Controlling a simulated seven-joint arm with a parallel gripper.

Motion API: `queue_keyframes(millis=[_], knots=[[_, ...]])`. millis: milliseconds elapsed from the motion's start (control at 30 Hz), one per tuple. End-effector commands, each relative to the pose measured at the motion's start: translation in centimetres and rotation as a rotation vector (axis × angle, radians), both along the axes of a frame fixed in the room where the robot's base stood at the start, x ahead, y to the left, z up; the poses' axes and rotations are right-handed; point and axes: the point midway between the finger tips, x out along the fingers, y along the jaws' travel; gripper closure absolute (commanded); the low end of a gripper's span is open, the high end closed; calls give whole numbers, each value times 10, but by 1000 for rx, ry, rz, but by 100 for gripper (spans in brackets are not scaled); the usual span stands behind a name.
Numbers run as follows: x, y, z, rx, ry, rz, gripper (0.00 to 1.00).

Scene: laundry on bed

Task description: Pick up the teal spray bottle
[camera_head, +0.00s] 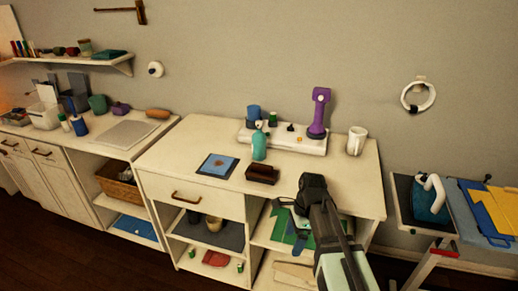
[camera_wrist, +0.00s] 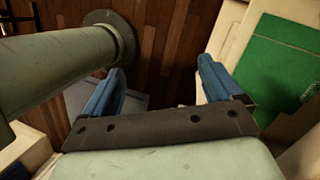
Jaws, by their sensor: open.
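A teal bottle-shaped object (camera_head: 259,147) stands upright on the white counter (camera_head: 330,180), in front of a white raised tray; its spray head cannot be made out. My gripper (camera_head: 300,243) is in front of the counter, lower and to the right of the bottle, clear of it. In the wrist view its two blue fingers (camera_wrist: 160,78) are spread apart with nothing between them. The wrist view shows wooden floor and a green sheet, not the bottle.
A blue picture card (camera_head: 217,166) and dark brown box (camera_head: 262,174) lie near the bottle. Behind it are the white tray (camera_head: 285,140), a blue cup (camera_head: 253,113) and a purple device (camera_head: 319,112). A white mug (camera_head: 356,140) stands right. A green sheet (camera_wrist: 285,60) lies beside my gripper.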

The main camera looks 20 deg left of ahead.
Motion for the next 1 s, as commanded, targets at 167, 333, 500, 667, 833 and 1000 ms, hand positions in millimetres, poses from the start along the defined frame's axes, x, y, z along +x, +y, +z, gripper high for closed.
queue_keyframes(millis=[167, 333, 500, 667, 833, 1000], knots=[[4, 24, 47, -1, -11, -81, 8], [10, 40, 80, -4, -18, -135, 8], [48, 60, 115, -9, -46, -140, 8], [97, 67, 130, -18, -86, -82, 8], [162, 74, 142, -32, -134, 10, 8], [235, 78, 157, -54, -183, 116, 8]])
